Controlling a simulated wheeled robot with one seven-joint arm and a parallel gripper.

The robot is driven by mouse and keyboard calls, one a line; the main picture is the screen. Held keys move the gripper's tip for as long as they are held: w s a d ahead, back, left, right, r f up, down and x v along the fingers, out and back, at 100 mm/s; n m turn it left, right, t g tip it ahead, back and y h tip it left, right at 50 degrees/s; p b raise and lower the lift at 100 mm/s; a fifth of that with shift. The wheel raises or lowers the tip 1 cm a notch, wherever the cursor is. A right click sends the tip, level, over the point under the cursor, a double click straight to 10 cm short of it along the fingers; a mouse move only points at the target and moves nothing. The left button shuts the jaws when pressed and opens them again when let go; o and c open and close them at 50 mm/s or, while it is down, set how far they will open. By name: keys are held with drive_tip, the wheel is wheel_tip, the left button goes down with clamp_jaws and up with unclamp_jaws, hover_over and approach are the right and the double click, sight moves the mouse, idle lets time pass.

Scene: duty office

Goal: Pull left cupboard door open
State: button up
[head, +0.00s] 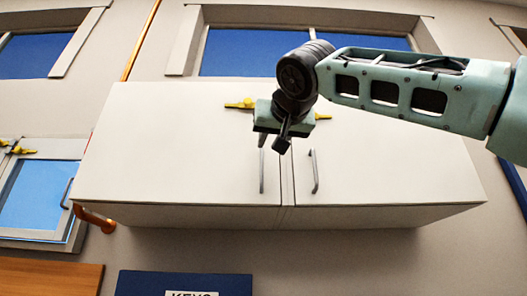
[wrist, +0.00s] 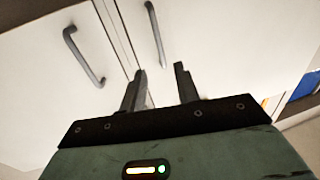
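The white cupboard hangs on the wall in the head view, with its left door (head: 175,145) and right door (head: 400,150) both looking closed. The left door's grey bar handle (head: 262,172) stands upright just left of the middle seam. My gripper (head: 272,144) is over the seam, close to the upper end of that handle. In the wrist view, which seems turned over, that handle (wrist: 155,35) points down toward the gap between my open fingers (wrist: 159,72). Contact cannot be told, and nothing shows gripped. The right door's handle (wrist: 84,56) shows at the left there.
The right door's handle (head: 313,171) is close by. A yellow item (head: 240,104) shows behind my gripper. A small blue-paned cabinet (head: 40,195) is at the left. A blue KEYS board (head: 185,284) is below. Space in front of the left door looks clear.

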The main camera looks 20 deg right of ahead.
sight(262, 161)
drive_tip(key=w+p, duration=0.1)
drive_tip(key=w, duration=0.1)
drive_tip(key=w+p, duration=0.2)
drive_tip(key=w, duration=0.1)
drive_tip(key=w+d+p, duration=0.1)
drive_tip(key=w, duration=0.1)
drive_tip(key=shift+w+r, duration=0.15)
drive_tip(key=shift+w, duration=0.25)
drive_tip(key=shift+w+f+p, duration=0.2)
drive_tip(key=shift+w+p, duration=0.25)
drive_tip(key=shift+w, duration=0.25)
clamp_jaws()
